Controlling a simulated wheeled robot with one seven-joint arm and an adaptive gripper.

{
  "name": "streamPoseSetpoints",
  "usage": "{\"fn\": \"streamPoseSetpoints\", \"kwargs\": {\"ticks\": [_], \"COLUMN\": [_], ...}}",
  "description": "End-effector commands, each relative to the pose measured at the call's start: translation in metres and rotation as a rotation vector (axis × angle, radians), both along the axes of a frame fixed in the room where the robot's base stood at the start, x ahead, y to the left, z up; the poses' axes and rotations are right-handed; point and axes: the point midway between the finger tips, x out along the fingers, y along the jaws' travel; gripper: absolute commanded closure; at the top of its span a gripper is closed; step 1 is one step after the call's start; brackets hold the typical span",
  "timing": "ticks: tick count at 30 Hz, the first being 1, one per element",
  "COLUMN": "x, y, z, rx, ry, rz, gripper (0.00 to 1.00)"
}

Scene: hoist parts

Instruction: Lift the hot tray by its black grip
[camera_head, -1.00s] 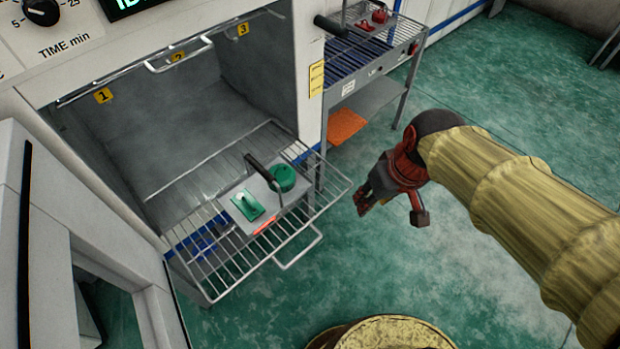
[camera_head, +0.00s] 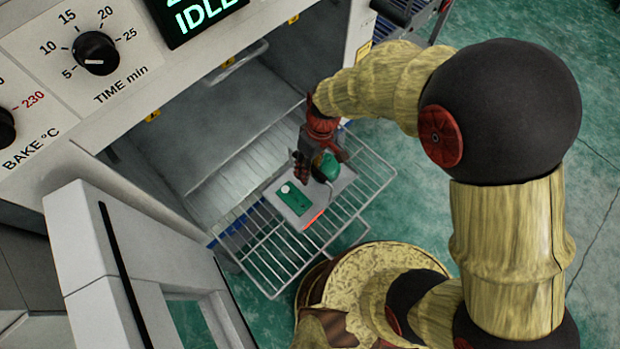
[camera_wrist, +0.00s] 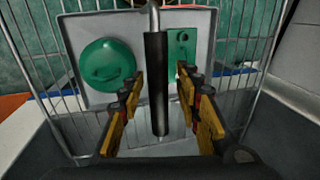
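The tray (camera_head: 324,204) is a flat grey plate with a glowing red strip on its front edge. It lies on the pulled-out wire rack, and a green round part (camera_head: 327,167) and a green flat plate (camera_head: 293,198) sit on it. In the wrist view the black grip (camera_wrist: 156,75) stands on the tray (camera_wrist: 99,24), between the green parts. My gripper (camera_head: 311,170) is over the tray, fingers open. In the wrist view the gripper (camera_wrist: 161,88) has one finger on each side of the grip, with visible gaps. In the head view the gripper hides the grip.
The wire rack (camera_head: 262,265) sticks out of the open oven chamber (camera_head: 205,135). The open oven door (camera_head: 95,240) stands to the left. The oven's control panel (camera_head: 130,85) is above the chamber. Green floor (camera_head: 590,200) is clear to the right.

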Motion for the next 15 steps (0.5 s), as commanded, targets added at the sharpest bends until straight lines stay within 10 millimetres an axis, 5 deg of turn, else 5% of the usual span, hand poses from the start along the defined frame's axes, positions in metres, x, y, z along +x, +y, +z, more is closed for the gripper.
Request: {"fn": "streamPoseSetpoints", "kwargs": {"ticks": [6, 15], "x": [-0.005, -0.005], "y": [0.001, 0.002], "z": [-0.032, -0.036], "rx": [-0.002, -0.002], "ry": [0.003, 0.001], "rz": [0.001, -0.001], "gripper": [0.66, 0.68]}}
